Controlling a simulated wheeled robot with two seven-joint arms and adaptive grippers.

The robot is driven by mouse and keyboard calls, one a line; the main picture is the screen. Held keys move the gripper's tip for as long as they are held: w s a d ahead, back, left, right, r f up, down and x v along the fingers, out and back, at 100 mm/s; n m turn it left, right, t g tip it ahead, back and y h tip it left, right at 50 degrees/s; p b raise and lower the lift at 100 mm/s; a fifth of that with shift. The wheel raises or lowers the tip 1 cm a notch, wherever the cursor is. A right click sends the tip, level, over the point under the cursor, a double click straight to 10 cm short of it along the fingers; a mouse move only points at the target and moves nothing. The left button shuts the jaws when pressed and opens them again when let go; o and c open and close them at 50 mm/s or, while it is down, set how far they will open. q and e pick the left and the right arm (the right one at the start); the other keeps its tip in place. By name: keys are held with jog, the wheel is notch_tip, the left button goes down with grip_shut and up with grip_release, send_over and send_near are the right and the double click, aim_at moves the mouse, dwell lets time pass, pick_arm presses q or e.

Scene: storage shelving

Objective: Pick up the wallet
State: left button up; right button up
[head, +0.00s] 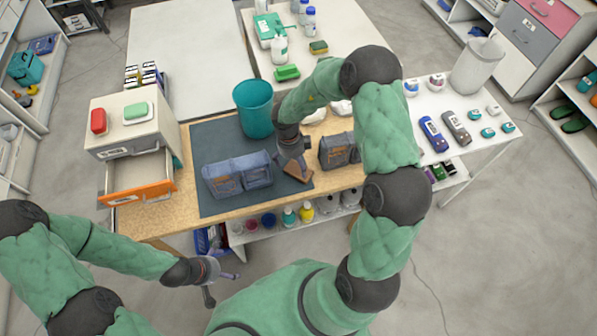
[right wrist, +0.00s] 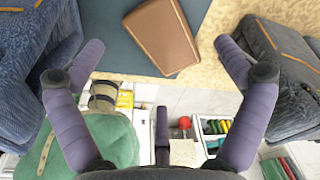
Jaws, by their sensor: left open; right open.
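The brown wallet (head: 297,172) lies flat near the front right edge of the dark mat on the wooden table. It also shows at the top middle of the right wrist view (right wrist: 162,36). My right gripper (head: 293,160) is above the wallet and hides part of it in the head view. In the right wrist view its two purple fingers (right wrist: 160,48) are spread wide, one to each side of the wallet, with nothing held. My left gripper (head: 222,284) is open and empty, low in front of the table and away from the wallet.
A teal bin (head: 254,110) stands behind. An orange-fronted drawer (head: 138,194) is open at left. Bottles stand on a shelf below the table.

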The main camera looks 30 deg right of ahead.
aim_at(297, 173)
jog(key=f, duration=0.2)
jog(key=s+f+b, duration=0.1)
jog(key=shift+f, duration=0.4)
jog(key=shift+f+b, duration=0.4)
jog(key=shift+f, duration=0.1)
jog(key=shift+r, duration=0.1)
jog(key=c, duration=1.1)
